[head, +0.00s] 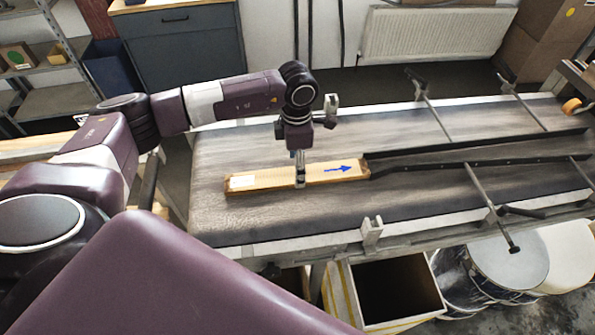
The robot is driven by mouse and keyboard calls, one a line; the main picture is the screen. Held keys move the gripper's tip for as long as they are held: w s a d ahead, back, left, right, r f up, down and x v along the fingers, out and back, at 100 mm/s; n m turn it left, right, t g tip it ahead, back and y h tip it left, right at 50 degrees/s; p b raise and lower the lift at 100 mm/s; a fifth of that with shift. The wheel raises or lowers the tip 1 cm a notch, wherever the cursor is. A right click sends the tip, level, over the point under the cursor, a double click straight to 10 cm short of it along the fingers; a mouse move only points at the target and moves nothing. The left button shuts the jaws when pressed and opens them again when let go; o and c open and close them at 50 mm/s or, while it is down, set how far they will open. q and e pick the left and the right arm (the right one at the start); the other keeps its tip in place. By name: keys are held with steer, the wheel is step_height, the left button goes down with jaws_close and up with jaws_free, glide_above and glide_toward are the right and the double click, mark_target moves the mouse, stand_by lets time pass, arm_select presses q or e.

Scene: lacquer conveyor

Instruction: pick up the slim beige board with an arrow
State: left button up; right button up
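The slim beige board (265,181) lies flat on the grey conveyor belt (290,218), its long side running left to right. A blue arrow near its right end points right, and a white label sits near its left end. My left gripper (300,182) points straight down over the middle of the board, with a finger in front of its near side. The far finger is hidden, so I cannot tell whether it grips the board. My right gripper is not in view.
Dark guide rails (470,163) on metal rods stand right of the board, close to its right end. An open box (395,292) and drums (505,258) stand on the floor before the conveyor. The belt left of the board is clear.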

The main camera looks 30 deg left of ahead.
arm_select(q)
step_height(320, 180, down, 2)
steer(key=shift+w+f+p, duration=0.1)
steer(key=shift+p, duration=0.3)
steer(key=shift+w+f, duration=0.1)
steer(key=shift+f, duration=0.35)
steer(key=c, duration=1.1)
steer(key=shift+r, duration=0.1)
steer(key=c, duration=0.5)
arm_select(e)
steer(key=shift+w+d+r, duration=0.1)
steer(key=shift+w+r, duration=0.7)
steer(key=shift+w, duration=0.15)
